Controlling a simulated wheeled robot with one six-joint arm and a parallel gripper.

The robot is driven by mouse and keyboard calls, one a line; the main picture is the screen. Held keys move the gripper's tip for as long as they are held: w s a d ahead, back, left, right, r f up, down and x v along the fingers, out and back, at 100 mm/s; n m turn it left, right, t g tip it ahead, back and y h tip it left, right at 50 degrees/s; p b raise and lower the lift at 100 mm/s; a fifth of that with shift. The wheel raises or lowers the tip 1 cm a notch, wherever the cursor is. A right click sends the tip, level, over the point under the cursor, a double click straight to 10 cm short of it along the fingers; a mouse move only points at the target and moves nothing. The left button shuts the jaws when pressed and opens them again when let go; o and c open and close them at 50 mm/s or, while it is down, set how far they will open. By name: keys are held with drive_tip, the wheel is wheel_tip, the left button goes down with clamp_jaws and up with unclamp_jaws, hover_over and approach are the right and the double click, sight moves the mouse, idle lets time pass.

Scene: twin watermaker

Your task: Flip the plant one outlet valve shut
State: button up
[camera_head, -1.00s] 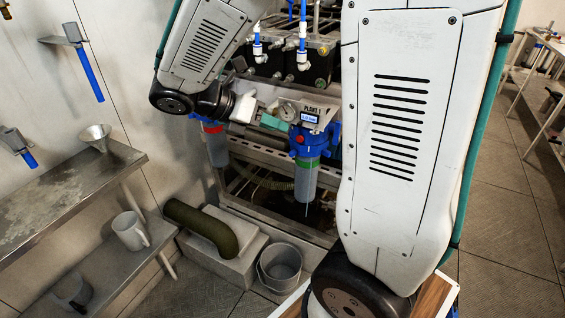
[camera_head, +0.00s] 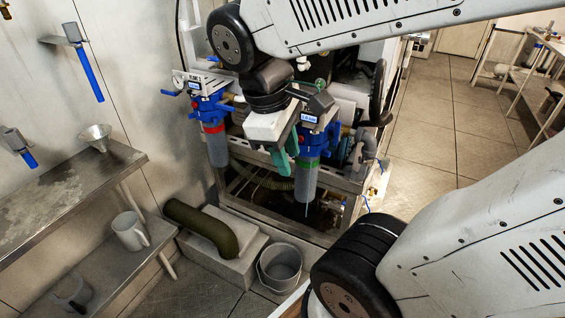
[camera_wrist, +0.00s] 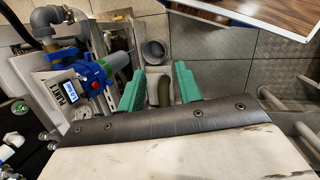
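My gripper (camera_head: 286,150) is in front of the plant one unit, its green fingers pointing down beside the filter. In the wrist view the two green fingers (camera_wrist: 159,88) stand apart with nothing held between them. The plant one filter (camera_head: 307,182) has a blue head, a green band and a grey bowl. In the wrist view its blue head (camera_wrist: 91,74) and the PLANT 1 label (camera_wrist: 68,92) are left of the fingers. Grey pipe fittings (camera_head: 370,146) are right of the filter and also at the wrist view's upper left (camera_wrist: 46,28).
A second filter with a red band (camera_head: 215,145) hangs at the left. A grey bucket (camera_head: 280,267) and a block with a dark green pipe (camera_head: 203,228) are on the floor below. Steel shelves (camera_head: 72,190) line the left wall. Open floor (camera_head: 440,150) is at the right.

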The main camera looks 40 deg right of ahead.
drive_tip(key=shift+s+a+r+m+t+y, duration=0.15)
drive_tip(key=shift+s+a+m+t+y, duration=0.45)
drive_tip(key=shift+a+m, duration=0.45)
drive_tip(key=shift+s+a+r+m+t+y, duration=0.15)
drive_tip(key=shift+s+a+m+t+y, duration=0.4)
drive_tip(key=shift+m, duration=0.8)
drive_tip(key=shift+s+a, duration=0.15)
